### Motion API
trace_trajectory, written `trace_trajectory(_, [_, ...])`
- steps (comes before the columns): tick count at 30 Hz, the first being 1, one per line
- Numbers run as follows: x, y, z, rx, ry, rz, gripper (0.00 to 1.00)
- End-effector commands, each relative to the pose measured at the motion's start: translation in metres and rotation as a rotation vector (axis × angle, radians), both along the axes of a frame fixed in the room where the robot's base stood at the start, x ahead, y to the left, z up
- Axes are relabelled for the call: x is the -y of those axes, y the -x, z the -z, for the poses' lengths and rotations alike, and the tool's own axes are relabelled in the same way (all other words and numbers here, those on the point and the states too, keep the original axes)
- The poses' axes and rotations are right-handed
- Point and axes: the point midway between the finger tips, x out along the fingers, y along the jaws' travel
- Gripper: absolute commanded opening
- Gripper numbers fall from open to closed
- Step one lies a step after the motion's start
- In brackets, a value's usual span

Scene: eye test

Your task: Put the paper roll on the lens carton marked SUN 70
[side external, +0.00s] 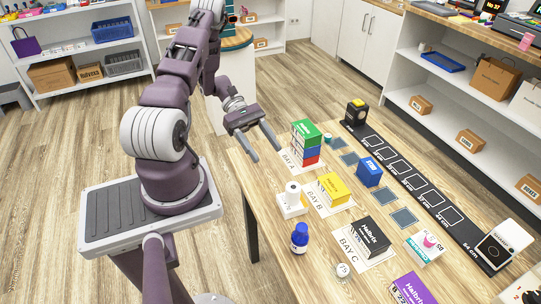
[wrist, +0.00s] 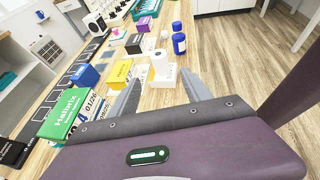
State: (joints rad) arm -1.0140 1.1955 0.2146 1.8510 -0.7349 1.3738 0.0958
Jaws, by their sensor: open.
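The white paper roll (side external: 292,188) stands upright on a white base near the table's front edge; it also shows in the wrist view (wrist: 160,62). I cannot read SUN 70 on any carton. A green carton (side external: 305,128) tops a stack over blue and red ones at BAY A. A yellow carton (side external: 333,188) lies at BAY B, and a black carton (side external: 371,236) at BAY C. A blue carton (side external: 369,172) stands behind the bays.
A blue bottle (side external: 299,238) and a small round item (side external: 343,271) are near the front edge. A purple carton (side external: 411,289) and a white carton (side external: 425,247) lie to the right. A black measuring strip (side external: 430,198) runs along the back. Dark square pads (side external: 386,196) lie free.

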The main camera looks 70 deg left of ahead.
Motion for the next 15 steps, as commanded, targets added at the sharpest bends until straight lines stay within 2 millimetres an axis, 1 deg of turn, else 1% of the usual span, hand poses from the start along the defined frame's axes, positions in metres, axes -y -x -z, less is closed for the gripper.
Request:
trace_trajectory(2, [0.005,-0.010,-0.025,0.032,-0.063,0.080,0.57])
trace_trajectory(4, [0.020,-0.020,-0.060,0.084,-0.165,0.205,0.57])
trace_trajectory(5, [0.029,-0.024,-0.077,0.111,-0.219,0.271,0.57])
trace_trajectory(6, [0.043,-0.027,-0.100,0.154,-0.293,0.362,0.57])
trace_trajectory(8, [0.066,-0.027,-0.133,0.225,-0.409,0.500,0.57])
trace_trajectory(9, [0.082,-0.023,-0.153,0.278,-0.490,0.593,0.57])
trace_trajectory(11, [0.107,-0.014,-0.182,0.368,-0.616,0.731,0.57])
trace_trajectory(12, [0.123,-0.005,-0.199,0.436,-0.704,0.821,0.57])
trace_trajectory(14, [0.144,0.012,-0.221,0.548,-0.838,0.948,0.57])
trace_trajectory(15, [0.156,0.024,-0.233,0.627,-0.928,1.026,0.57])
